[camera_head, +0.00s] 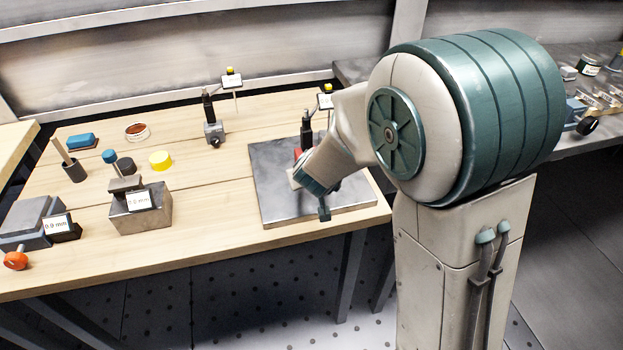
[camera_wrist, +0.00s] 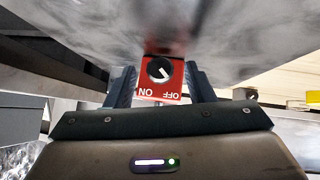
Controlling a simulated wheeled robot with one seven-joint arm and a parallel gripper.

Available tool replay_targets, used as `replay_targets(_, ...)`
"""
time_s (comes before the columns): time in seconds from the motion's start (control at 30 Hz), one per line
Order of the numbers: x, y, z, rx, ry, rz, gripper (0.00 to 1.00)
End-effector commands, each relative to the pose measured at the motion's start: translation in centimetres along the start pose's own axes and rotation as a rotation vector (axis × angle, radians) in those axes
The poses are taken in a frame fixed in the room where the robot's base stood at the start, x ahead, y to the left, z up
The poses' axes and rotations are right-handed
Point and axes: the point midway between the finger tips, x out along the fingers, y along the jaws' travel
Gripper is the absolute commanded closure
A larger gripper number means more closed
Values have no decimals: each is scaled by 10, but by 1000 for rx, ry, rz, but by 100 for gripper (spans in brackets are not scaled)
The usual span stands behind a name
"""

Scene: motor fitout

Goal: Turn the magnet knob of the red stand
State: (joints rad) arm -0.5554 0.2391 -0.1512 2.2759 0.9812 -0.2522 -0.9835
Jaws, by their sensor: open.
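The red stand (camera_head: 297,153) has a red base and a dark upright post. It stands on the steel plate (camera_head: 262,160), mostly hidden behind my arm in the head view. In the wrist view its red face (camera_wrist: 144,84) appears upside down, with ON at left and OFF at right. The round black magnet knob (camera_wrist: 159,69) carries a white mark that points down and right, toward OFF. My gripper (camera_wrist: 158,76) is open, with one finger on each side of the red face. I cannot tell whether the fingers touch the knob.
Another dark stand (camera_head: 212,130) with a tag stands farther back. Blocks labelled 7.0 mm (camera_head: 140,215) and 0.9 mm (camera_head: 30,222) are at left. A yellow cap (camera_head: 160,161), a blue block (camera_head: 81,141) and a round tin (camera_head: 137,131) lie on the wooden bench (camera_head: 205,245).

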Motion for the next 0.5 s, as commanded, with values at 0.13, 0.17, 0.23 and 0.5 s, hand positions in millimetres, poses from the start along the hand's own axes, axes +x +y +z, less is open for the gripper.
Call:
replay_targets(0.13,6,0,0,0,0,-1,51)
replay_targets(0.17,6,0,0,-1,0,-1,51)
replay_targets(0.23,6,0,0,0,0,-1,51)
replay_targets(0.5,6,0,0,0,0,-1,88)
